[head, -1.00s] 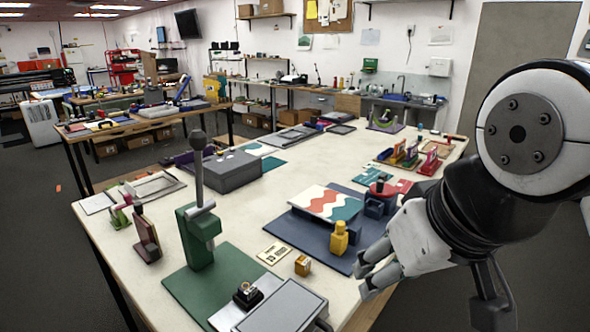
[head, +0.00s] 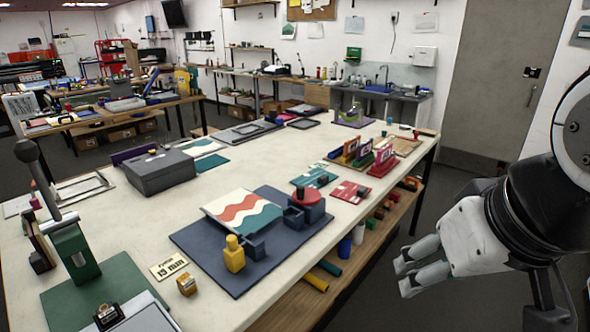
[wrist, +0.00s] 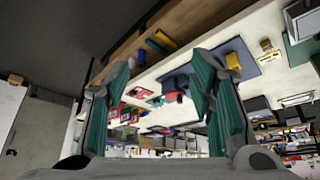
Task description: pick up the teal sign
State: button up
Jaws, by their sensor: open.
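A flat teal sign (head: 313,177) with pale print lies on the white-topped table (head: 130,230) in the head view. It is beyond the dark blue board and beside a red sign (head: 350,191). My gripper (head: 405,276) is at the lower right, beyond the table's right edge and well apart from the sign. Its two fingers are spread and empty. In the wrist view my gripper (wrist: 162,75) shows both teal-padded fingers with a gap between them.
The blue board (head: 215,255) holds a wavy-striped panel (head: 243,211), a yellow bottle (head: 234,254) and a red round piece (head: 306,196). Coloured upright racks (head: 365,155) stand behind the signs. A lower shelf (head: 335,284) holds rolls and bottles. Grey floor is clear at right.

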aim_at(315, 176)
jog(key=i+l+u, duration=0.1)
jog(key=i+l, duration=0.2)
jog(key=i+l+u, duration=0.15)
jog(key=i+l, duration=0.2)
jog(key=i+l+u, duration=0.1)
jog(key=i+l, duration=0.15)
jog(key=l, duration=0.15)
jog(key=i+l+u, duration=0.15)
jog(key=i+l, duration=0.15)
jog(key=l, duration=0.15)
jog(key=i+l+u, duration=0.1)
jog(key=i+l, duration=0.15)
jog(key=l, duration=0.2)
jog(key=i+l+u, duration=0.1)
jog(key=i+l, duration=0.15)
jog(key=l, duration=0.2)
jog(key=i+l+u, duration=0.15)
jog(key=l, duration=0.3)
jog(key=i+l+u, duration=0.1)
jog(key=i+l, duration=0.15)
jog(key=l, duration=0.3)
